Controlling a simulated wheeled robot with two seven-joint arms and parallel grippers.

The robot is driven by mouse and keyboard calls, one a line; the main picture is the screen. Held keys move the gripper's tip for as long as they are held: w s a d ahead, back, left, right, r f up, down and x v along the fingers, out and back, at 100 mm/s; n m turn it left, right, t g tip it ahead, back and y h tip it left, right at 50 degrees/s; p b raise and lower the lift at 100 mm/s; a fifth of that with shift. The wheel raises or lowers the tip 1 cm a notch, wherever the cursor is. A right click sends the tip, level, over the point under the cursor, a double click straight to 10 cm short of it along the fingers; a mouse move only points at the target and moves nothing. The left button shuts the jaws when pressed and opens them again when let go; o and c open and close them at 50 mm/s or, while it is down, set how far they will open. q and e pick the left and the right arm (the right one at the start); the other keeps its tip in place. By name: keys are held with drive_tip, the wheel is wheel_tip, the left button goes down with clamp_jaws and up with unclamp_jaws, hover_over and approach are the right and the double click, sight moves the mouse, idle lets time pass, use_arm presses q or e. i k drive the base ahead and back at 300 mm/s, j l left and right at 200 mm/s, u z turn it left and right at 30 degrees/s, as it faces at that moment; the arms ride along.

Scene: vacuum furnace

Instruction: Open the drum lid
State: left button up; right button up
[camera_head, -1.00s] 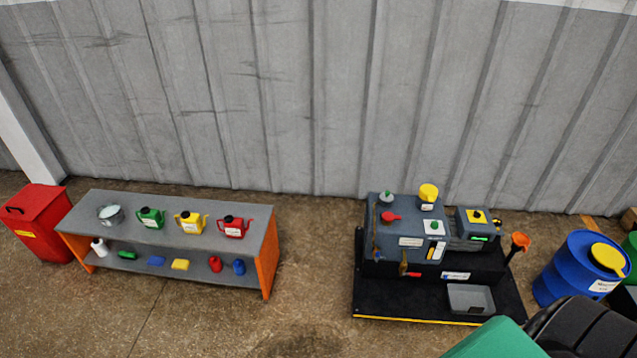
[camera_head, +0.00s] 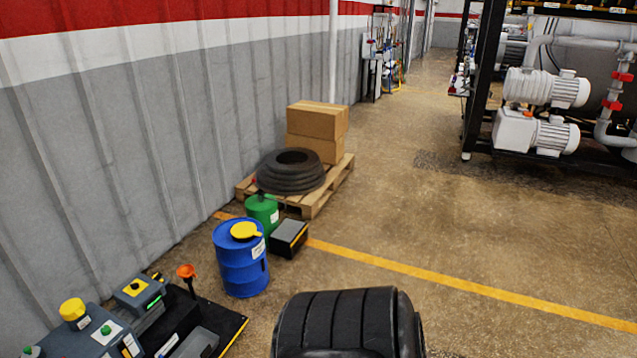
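The blue drum (camera_head: 241,272) stands upright on the floor left of the middle, with a white label on its side. Its yellow lid (camera_head: 245,231) lies on the top and looks closed, with a small tab pointing right. Neither of my grippers shows in the head view. A black ribbed rounded part at the bottom middle seems to be mine.
Behind the drum are a green container (camera_head: 262,210), a dark box (camera_head: 289,238) and a pallet (camera_head: 329,188) with tires and cartons.

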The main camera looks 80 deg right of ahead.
sight(246, 230)
drive_tip(key=l+z, duration=0.1)
drive_tip(key=z, duration=2.05)
drive_tip(key=i+l+u, duration=0.25)
drive_tip(key=i+l, duration=0.85)
drive_tip(key=i, duration=0.15)
